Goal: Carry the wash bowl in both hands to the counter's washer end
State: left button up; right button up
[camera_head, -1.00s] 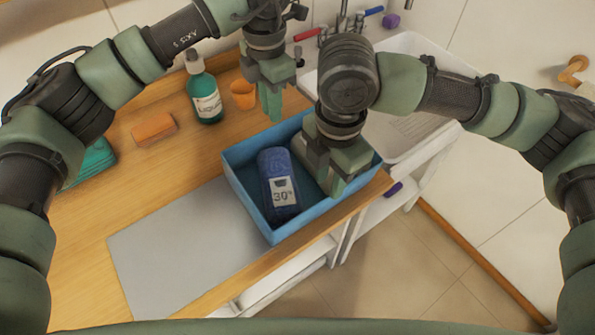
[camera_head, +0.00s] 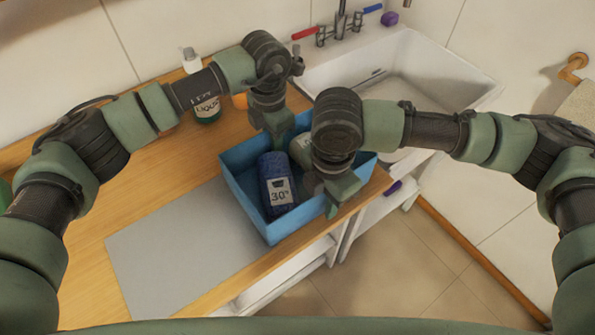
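The wash bowl, a blue rectangular tub (camera_head: 243,203), sits on the wooden counter at its right end, beside the sink. Inside lie a dark blue rolled item (camera_head: 277,182) with a "30°" label and a pale grey-green item (camera_head: 301,150), partly hidden by my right arm. My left gripper (camera_head: 279,138) is at the bowl's far wall, pointing down. My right gripper (camera_head: 336,200) is at the near wall towards the right, pointing down at the rim. The finger gaps of both are hidden, so I cannot tell whether either grips the wall.
A grey mat (camera_head: 165,255) lies clear on the counter left of the bowl. A green bottle (camera_head: 208,110) and an orange cup (camera_head: 240,101) stand behind, partly covered by my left arm. The white sink (camera_head: 440,75) with its tap is at the right.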

grip_shut()
dwell(1.5)
